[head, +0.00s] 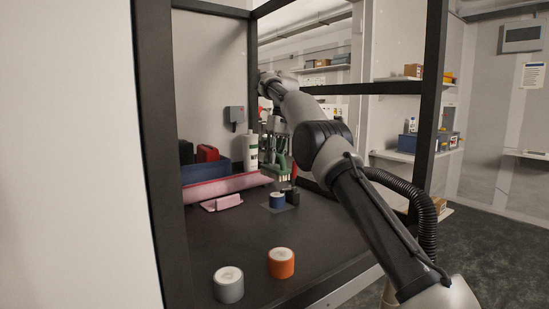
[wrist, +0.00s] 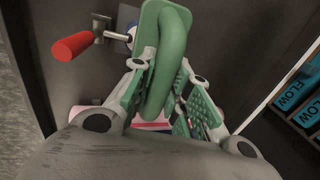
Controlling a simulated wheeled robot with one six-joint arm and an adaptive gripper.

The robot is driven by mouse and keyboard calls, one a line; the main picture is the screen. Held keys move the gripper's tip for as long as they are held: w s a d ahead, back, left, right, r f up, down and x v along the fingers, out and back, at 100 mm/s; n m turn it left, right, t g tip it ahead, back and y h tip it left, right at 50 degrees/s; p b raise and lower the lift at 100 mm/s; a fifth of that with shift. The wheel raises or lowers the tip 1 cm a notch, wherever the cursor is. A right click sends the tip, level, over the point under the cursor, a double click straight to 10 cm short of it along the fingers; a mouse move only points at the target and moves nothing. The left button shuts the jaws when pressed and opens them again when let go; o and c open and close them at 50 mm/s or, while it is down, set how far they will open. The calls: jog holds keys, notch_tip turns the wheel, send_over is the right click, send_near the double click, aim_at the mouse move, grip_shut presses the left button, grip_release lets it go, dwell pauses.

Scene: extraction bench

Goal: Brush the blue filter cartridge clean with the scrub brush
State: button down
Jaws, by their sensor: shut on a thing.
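The blue filter cartridge (head: 277,200) stands upright on a small dark pad on the bench, its pale top showing. In the wrist view only a blue-and-white sliver of it (wrist: 131,33) shows behind the brush. My gripper (head: 276,160) is above the cartridge. It is shut on the green scrub brush, whose looped handle (wrist: 166,60) sits between the fingers in the wrist view. The bristles point down toward the cartridge in the head view; I cannot tell whether they touch it.
A red-handled clamp (wrist: 72,46) is beside the cartridge. An orange cartridge (head: 281,264) and a grey one (head: 228,286) stand in front. A pink block (head: 222,203), pink tray (head: 227,186), blue bin (head: 205,172) and white bottle (head: 250,152) are left and behind. Black frame posts (head: 155,170) flank the bench.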

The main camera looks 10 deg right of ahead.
aim_at(276, 166)
jog(key=shift+f, duration=3.3)
jog(key=shift+f, duration=0.2)
jog(key=shift+w+a+r, duration=0.1)
jog(key=shift+w+a, duration=0.15)
jog(key=shift+w, duration=0.35)
jog(key=shift+w+a, duration=0.25)
jog(key=shift+w, duration=0.3)
